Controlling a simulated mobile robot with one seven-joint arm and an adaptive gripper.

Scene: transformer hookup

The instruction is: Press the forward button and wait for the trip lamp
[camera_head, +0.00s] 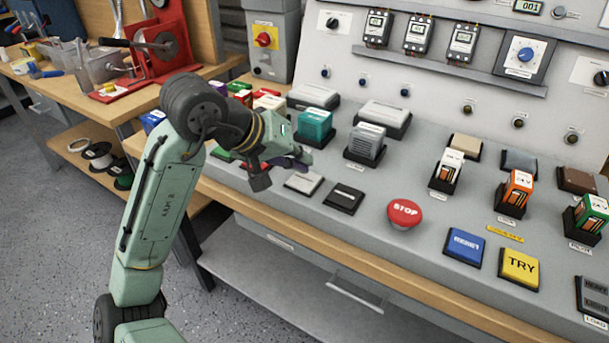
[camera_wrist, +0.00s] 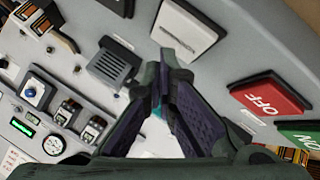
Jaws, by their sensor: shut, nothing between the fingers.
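My gripper (camera_head: 285,168) is shut and empty, above the left part of the sloping console. In the wrist view its fingers (camera_wrist: 172,68) meet beside a pale button (camera_wrist: 187,32), which also shows in the head view (camera_head: 303,183). A black button (camera_head: 344,198) lies right of the pale one. Their labels are too small to read, so I cannot tell which is the forward button. A red OFF button (camera_wrist: 270,97) and a green ON button (camera_wrist: 303,138) are on the gripper's other side. Small dark round fittings (camera_head: 467,108) line the panel; I cannot identify the trip lamp.
A teal block (camera_head: 314,126) and a grey ribbed block (camera_head: 366,144) stand behind the gripper. A red STOP button (camera_head: 404,213), blue button (camera_head: 464,247) and yellow TRY button (camera_head: 519,268) are to the right. Orange (camera_head: 516,190) and green (camera_head: 588,215) blocks stand farther right.

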